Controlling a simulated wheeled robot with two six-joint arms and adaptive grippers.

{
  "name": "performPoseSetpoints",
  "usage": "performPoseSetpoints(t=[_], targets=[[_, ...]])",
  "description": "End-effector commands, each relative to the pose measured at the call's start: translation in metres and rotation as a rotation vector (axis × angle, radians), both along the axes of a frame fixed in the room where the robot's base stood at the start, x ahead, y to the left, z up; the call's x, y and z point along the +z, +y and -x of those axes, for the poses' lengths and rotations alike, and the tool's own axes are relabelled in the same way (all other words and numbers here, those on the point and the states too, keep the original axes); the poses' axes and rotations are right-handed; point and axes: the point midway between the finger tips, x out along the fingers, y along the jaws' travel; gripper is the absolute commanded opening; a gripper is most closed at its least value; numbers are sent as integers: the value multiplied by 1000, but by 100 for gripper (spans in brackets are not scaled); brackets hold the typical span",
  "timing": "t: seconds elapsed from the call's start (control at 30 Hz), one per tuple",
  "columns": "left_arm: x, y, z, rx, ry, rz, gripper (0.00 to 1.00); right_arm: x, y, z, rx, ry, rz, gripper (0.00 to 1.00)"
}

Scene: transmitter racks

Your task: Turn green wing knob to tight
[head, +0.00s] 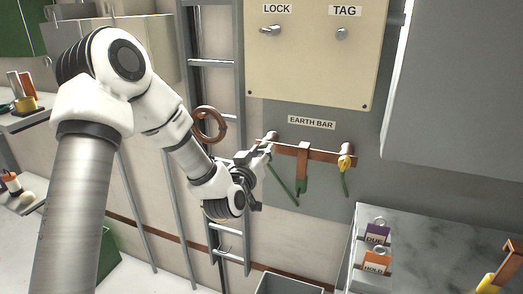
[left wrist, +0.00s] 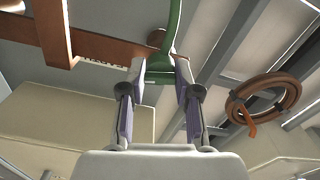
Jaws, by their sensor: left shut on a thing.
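The copper earth bar (head: 325,153) runs under the "EARTH BAR" label. A green piece, which I take for the green wing knob (left wrist: 159,72), shows between my left fingertips (left wrist: 160,80) in the left wrist view. A green strap or lead (left wrist: 175,30) runs from it past the bar. In the head view my left gripper (head: 256,158) is at the bar's left end, shut on the green piece, and mostly hides it. A green lead (head: 283,182) hangs beside it. The knob's exact angle cannot be told. My right gripper is not in view.
A copper piece with a green end (head: 302,168) and a yellow-green lead (head: 345,175) hang farther right on the bar. A brown coil (head: 209,124) hangs by the ladder (head: 213,63). A grey counter (head: 400,225) with purple and orange tags stands lower right.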

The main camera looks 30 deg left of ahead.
Motion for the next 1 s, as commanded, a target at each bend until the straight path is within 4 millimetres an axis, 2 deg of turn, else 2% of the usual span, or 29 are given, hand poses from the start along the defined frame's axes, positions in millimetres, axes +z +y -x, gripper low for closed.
performPoseSetpoints(t=[0.6, 1.0], targets=[[2, 0, 0, -1, 132, -547, 0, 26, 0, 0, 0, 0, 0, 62], [0, 0, 0, 0, 179, -741, 0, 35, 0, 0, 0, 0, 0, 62]])
